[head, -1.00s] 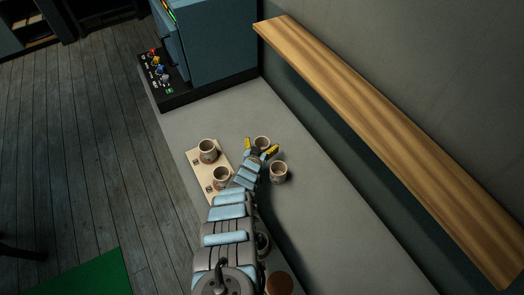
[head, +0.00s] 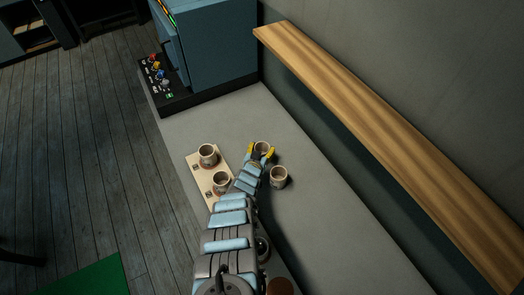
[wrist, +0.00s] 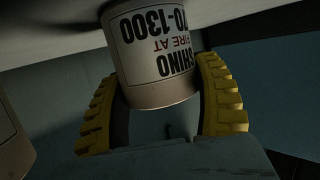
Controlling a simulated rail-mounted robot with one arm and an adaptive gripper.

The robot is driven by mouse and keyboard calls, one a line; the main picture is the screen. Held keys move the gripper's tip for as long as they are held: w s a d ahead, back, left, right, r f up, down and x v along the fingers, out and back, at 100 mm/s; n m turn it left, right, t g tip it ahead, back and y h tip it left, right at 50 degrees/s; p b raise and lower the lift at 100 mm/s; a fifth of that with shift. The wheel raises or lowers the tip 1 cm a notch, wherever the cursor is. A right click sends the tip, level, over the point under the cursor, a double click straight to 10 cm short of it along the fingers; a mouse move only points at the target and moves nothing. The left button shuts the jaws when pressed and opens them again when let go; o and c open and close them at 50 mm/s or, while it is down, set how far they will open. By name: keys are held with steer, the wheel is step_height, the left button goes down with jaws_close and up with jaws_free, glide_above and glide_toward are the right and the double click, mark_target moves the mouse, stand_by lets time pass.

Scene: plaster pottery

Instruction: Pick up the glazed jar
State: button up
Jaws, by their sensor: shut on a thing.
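A pale jar (head: 262,146) stands on the grey counter beyond the end of my arm, between the yellow fingers of my gripper (head: 261,152). In the wrist view the jar (wrist: 158,60) bears a label that reads, upside down, "SHINO", "FIRE AT" and "70-1300". My gripper (wrist: 163,105) is shut on it, one finger on each side.
Two similar jars (head: 207,156) (head: 220,182) stand on a light board (head: 199,175) to the left. Another jar (head: 278,178) stands close to my gripper's right. A wooden shelf (head: 390,150) runs along the wall, and a blue cabinet (head: 215,50) stands at the back.

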mark_target(262, 144)
steer(key=shift+r+p, duration=1.15)
steer(key=shift+r, duration=0.85)
steer(key=shift+s+d+r+p, duration=0.1)
steer(key=shift+s+r+p, duration=0.55)
steer(key=shift+s+r, duration=0.9)
steer(key=s+r+p, duration=0.6)
steer(key=s+p, duration=0.4)
steer(key=p, duration=0.3)
steer(key=shift+s+d+p, duration=0.35)
steer(key=shift+s, duration=0.05)
